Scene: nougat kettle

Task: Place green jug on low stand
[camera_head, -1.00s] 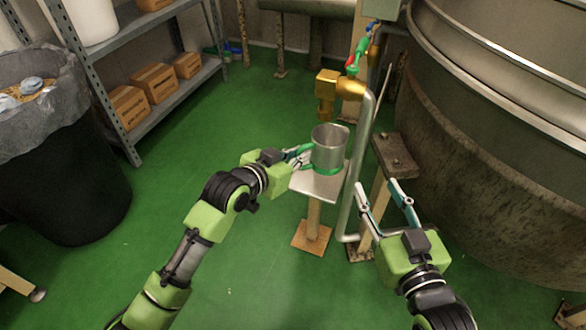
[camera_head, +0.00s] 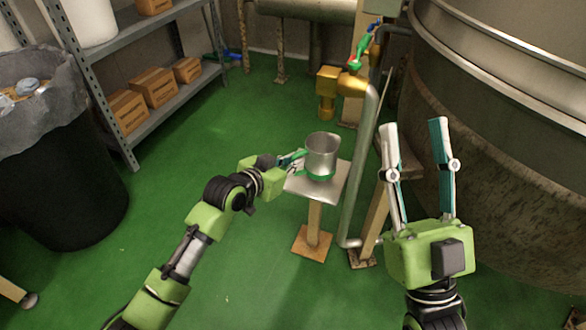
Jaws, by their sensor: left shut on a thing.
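The jug (camera_head: 322,153) is a grey metal cylinder with a green band near its base and a green handle on its left. It stands upright at the low stand (camera_head: 334,191), a square grey plate on a wooden post with a wooden foot. Whether its base touches the plate is hard to tell. My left gripper (camera_head: 296,158) is shut on the jug's handle from the left. My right gripper (camera_head: 417,140) is open and empty, to the right of the stand, fingers pointing up in the picture.
A vertical pipe (camera_head: 362,165) with a brass valve (camera_head: 328,92) stands just behind and right of the stand. A large metal kettle (camera_head: 500,130) fills the right. A shelf (camera_head: 160,112) with boxes and a black bin (camera_head: 60,170) are at left. Green floor (camera_head: 230,270) is free in front.

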